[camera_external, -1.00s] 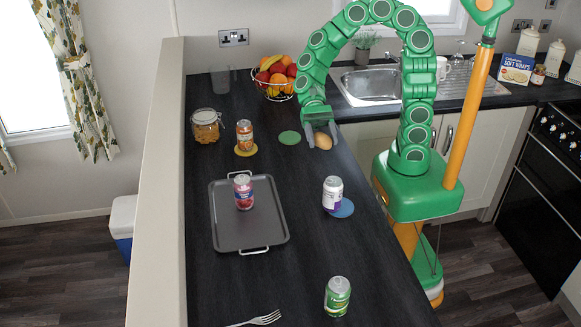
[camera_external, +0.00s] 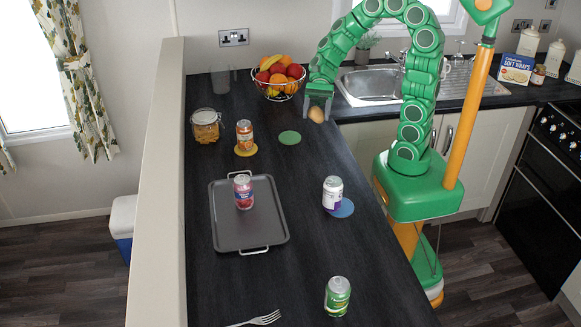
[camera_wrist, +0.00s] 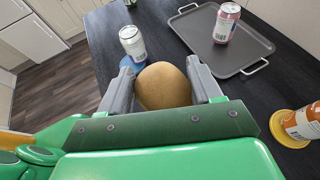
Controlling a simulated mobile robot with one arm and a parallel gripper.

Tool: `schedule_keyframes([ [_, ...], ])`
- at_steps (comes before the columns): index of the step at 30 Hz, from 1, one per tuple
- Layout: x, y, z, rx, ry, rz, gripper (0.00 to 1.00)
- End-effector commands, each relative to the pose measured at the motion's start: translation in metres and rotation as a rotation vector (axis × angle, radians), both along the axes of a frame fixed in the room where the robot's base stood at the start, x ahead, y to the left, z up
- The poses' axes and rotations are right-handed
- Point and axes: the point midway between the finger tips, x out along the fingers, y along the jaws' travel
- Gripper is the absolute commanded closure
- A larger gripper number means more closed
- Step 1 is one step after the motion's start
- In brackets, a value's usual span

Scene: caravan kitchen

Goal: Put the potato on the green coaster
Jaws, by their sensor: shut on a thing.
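The potato (camera_external: 316,115) is brown and round. My gripper (camera_external: 318,108) is shut on it, near the sink edge of the dark counter. In the wrist view the potato (camera_wrist: 163,86) sits between the two grey fingers. The green coaster (camera_external: 290,138) lies flat and bare on the counter, in front of the gripper and to its left in the external view. The coaster does not show in the wrist view. The potato appears held above the counter, but its exact height is hard to tell.
A fruit basket (camera_external: 278,82) stands left of the gripper. An orange can (camera_external: 244,134) stands on a yellow coaster (camera_external: 246,152). A grey tray (camera_external: 240,230) bears a red can (camera_external: 243,192).

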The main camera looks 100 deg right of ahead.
Motion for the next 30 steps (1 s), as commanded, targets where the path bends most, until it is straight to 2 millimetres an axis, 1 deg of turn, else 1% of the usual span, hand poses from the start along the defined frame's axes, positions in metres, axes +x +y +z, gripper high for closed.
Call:
schedule_keyframes([
  [1,-0.003,-0.008,0.0,0.0,0.0,-0.024,0.7],
  [3,-0.007,-0.018,0.0,0.0,0.0,-0.05,0.7],
  [15,-0.032,-0.068,-0.001,0.002,0.0,-0.201,0.7],
  [24,-0.055,-0.099,-0.002,0.005,0.001,-0.311,0.7],
  [30,-0.067,-0.114,-0.002,0.005,0.0,-0.367,0.7],
])
